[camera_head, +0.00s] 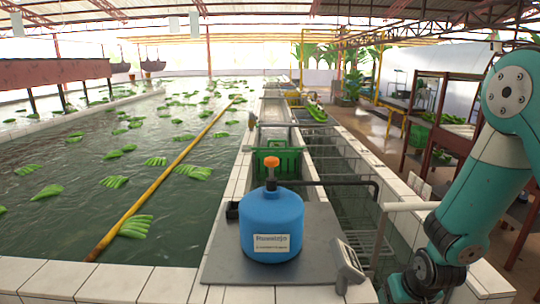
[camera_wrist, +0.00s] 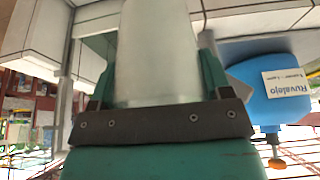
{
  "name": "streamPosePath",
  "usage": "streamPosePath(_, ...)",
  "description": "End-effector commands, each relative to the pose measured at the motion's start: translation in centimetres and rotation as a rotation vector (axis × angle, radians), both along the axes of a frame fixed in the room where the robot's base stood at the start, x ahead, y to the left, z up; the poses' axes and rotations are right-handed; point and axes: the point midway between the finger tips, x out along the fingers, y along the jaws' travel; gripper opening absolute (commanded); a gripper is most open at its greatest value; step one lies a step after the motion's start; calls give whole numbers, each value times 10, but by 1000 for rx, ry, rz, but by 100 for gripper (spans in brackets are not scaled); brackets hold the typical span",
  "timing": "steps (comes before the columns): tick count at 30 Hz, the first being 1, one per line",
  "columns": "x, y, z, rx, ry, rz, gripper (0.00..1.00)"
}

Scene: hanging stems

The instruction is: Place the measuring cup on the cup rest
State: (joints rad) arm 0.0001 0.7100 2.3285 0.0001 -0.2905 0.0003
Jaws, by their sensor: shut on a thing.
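The measuring cup (camera_wrist: 160,35) is a pale, cloudy cylinder in the wrist view. My gripper (camera_wrist: 157,70) is shut on it, with one green finger on each side. The cup's far end is cut off by the top of the picture. In the head view my arm comes down the right side, and I cannot make out the gripper or cup there. I cannot identify the cup rest for certain. A small tilted grey piece with a pale face (camera_head: 347,262) stands at the right edge of the grey plate (camera_head: 222,268).
A blue jug (camera_head: 272,228) with an orange cap stands on the plate; it also shows at the right of the wrist view (camera_wrist: 245,65). A green crate (camera_head: 277,158) sits farther back. Water with floating green bunches lies left.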

Motion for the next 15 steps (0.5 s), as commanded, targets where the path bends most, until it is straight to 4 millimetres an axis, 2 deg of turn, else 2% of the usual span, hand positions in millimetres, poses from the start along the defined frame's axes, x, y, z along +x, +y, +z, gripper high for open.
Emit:
streamPosePath(1,0,0,-29,0,1,0,49)
streamPosePath(6,0,0,-80,0,1,0,49)
streamPosePath(12,0,0,-126,0,0,0,49)
streamPosePath(15,0,0,-140,0,0,0,49)
